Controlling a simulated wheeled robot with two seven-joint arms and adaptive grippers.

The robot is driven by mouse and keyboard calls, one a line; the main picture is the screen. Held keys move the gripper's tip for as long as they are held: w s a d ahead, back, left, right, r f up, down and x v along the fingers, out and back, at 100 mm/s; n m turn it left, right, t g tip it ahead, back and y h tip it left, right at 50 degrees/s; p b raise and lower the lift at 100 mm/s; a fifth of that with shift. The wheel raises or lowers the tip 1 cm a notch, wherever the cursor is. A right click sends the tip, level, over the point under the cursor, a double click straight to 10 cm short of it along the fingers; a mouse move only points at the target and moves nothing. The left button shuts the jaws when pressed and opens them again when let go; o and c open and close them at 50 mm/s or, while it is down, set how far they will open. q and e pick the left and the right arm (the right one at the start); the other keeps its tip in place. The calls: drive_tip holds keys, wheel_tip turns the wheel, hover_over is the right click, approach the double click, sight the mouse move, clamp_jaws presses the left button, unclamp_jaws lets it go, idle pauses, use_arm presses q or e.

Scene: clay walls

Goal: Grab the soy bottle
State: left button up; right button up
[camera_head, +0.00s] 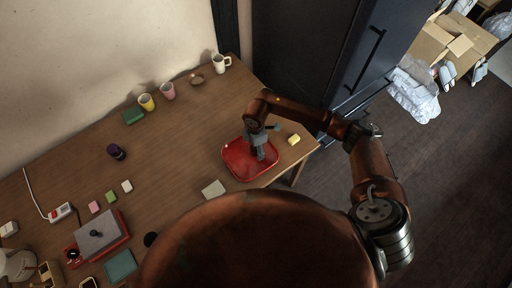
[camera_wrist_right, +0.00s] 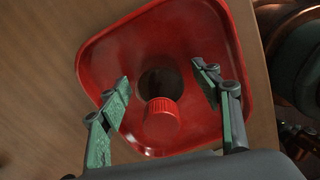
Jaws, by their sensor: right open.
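The soy bottle (camera_wrist_right: 162,120) shows in the right wrist view as a red ribbed cap with a dark round body (camera_wrist_right: 160,84) behind it. It stands on a red tray (camera_wrist_right: 120,50), which also shows in the head view (camera_head: 236,166). My right gripper (camera_wrist_right: 160,74) is open, with one finger on each side of the bottle and visible gaps to both. In the head view my right gripper (camera_head: 261,153) points down over the tray and hides most of the bottle. My left gripper is in neither view.
A yellow block (camera_head: 294,140) lies right of the tray near the table edge, and a pale square (camera_head: 214,188) lies to its left. A dark cabinet (camera_head: 310,50) rises behind the table's right end.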

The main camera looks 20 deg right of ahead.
drive_tip(key=shift+f, duration=0.2)
drive_tip(key=c, duration=1.3)
drive_tip(key=shift+r, duration=0.2)
drive_tip(key=shift+c, duration=0.3)
